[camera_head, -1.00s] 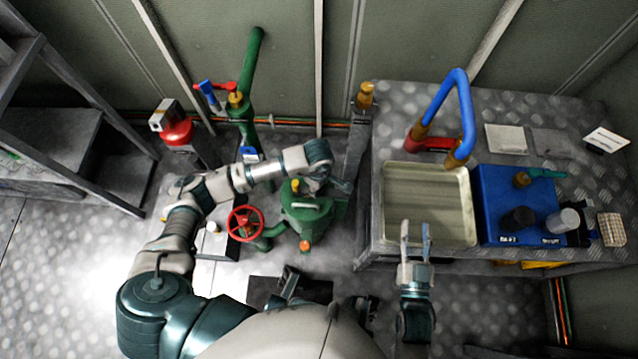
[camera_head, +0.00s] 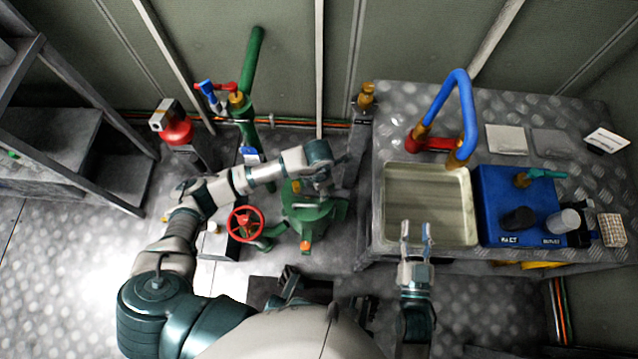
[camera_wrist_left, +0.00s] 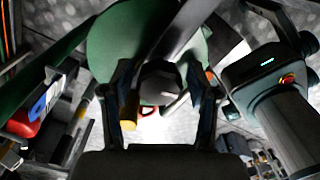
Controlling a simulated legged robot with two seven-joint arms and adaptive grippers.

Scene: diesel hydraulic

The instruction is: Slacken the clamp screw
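A green housing (camera_head: 306,221) stands on the floor in the middle of the head view, with a brass fitting on top. In the left wrist view, a dark faceted head (camera_wrist_left: 160,82), which looks like the clamp screw, lies between the fingers of my left gripper (camera_wrist_left: 160,100). These fingers are apart, with gaps visible on both sides of the head; I cannot tell if they touch it. In the head view my left wrist is over the housing and partly hides the screw area. My right gripper (camera_head: 416,235) is open and empty at the tray's front edge.
A red handwheel (camera_head: 246,224) stands left of the housing. The metal bench (camera_head: 500,105) at right carries a beige tray (camera_head: 430,185), a blue box (camera_head: 520,190) and a blue bent pipe (camera_head: 465,100). A red-topped post (camera_head: 177,129) stands behind my left arm.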

